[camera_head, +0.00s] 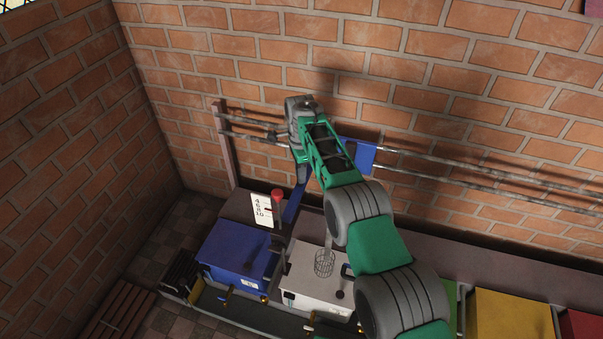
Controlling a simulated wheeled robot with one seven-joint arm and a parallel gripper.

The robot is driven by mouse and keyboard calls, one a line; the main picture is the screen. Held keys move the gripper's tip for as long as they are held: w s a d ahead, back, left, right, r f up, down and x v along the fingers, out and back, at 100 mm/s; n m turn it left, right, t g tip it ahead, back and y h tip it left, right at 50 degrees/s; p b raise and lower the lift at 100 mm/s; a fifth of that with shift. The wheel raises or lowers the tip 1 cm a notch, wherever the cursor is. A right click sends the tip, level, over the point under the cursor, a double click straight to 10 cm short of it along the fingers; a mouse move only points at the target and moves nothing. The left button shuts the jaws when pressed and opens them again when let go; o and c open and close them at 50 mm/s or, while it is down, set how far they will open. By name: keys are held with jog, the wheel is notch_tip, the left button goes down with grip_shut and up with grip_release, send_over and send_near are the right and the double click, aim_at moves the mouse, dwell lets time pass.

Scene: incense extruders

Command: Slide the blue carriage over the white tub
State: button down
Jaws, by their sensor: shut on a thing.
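The blue carriage (359,157) sits on two metal rails along the brick wall, partly hidden behind my arm. A blue bar (293,205) hangs down just below my gripper and looks like part of the carriage; my arm hides where they join. My gripper (303,175) points down and is shut on the blue carriage at the top of this bar. The fingertips are small and partly hidden. The white tub (312,284) stands below and to the right of the bar, with a wire basket (325,263) over its top.
A blue tub (234,257) stands left of the white one. A yellow tub (510,315) and a red tub (580,325) stand at the right. The rails (460,167) run clear to the right.

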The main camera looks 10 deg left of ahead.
jog(key=c, duration=1.3)
grip_release()
notch_tip(320, 180, up, 8)
jog(key=shift+f+p, duration=0.1)
jog(key=shift+p, duration=0.35)
